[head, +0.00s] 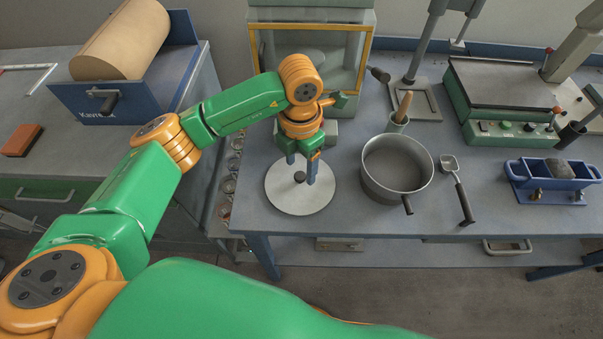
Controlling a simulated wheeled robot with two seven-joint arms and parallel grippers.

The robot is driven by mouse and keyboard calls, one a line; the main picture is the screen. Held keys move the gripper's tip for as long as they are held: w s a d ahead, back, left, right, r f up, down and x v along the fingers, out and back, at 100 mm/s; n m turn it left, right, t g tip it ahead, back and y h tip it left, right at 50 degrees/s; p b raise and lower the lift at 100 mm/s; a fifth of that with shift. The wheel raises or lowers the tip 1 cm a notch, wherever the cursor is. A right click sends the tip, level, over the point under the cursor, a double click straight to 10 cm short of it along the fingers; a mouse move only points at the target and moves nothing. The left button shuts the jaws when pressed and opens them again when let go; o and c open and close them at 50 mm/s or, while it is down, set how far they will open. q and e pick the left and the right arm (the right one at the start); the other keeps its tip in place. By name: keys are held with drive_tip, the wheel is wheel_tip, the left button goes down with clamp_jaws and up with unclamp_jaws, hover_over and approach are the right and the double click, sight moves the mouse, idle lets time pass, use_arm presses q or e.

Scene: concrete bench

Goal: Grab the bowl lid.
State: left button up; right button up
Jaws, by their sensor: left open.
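The bowl lid (300,199) is a flat, pale grey disc with a small dark knob (299,176) at its middle. It lies near the front left corner of the bench. My left gripper (304,172) points down over the lid, with its two blue-grey fingers apart. The knob shows between or just beside the fingers; I cannot tell whether they touch it. The gripper hides part of the lid's far side. No separate bowl shows under the lid. My right gripper is not in view.
A grey pot (397,168) stands just right of the lid, with a scoop (458,188) beside it. A glass-fronted cabinet (312,50) stands behind my gripper. A blue tray (552,182) is at the right. The bench's front edge (400,233) is close to the lid.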

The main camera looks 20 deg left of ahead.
sight(300, 175)
use_arm(q)
wheel_tip(300, 175, down, 3)
drive_tip(key=shift+a+r, duration=0.1)
drive_tip(key=shift+r, duration=0.1)
drive_tip(key=shift+w+f, duration=0.25)
drive_tip(key=shift+f, duration=0.05)
drive_tip(key=shift+s+r, duration=0.1)
clamp_jaws()
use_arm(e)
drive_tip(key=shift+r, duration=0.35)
use_arm(q)
drive_tip(key=shift+r, duration=0.1)
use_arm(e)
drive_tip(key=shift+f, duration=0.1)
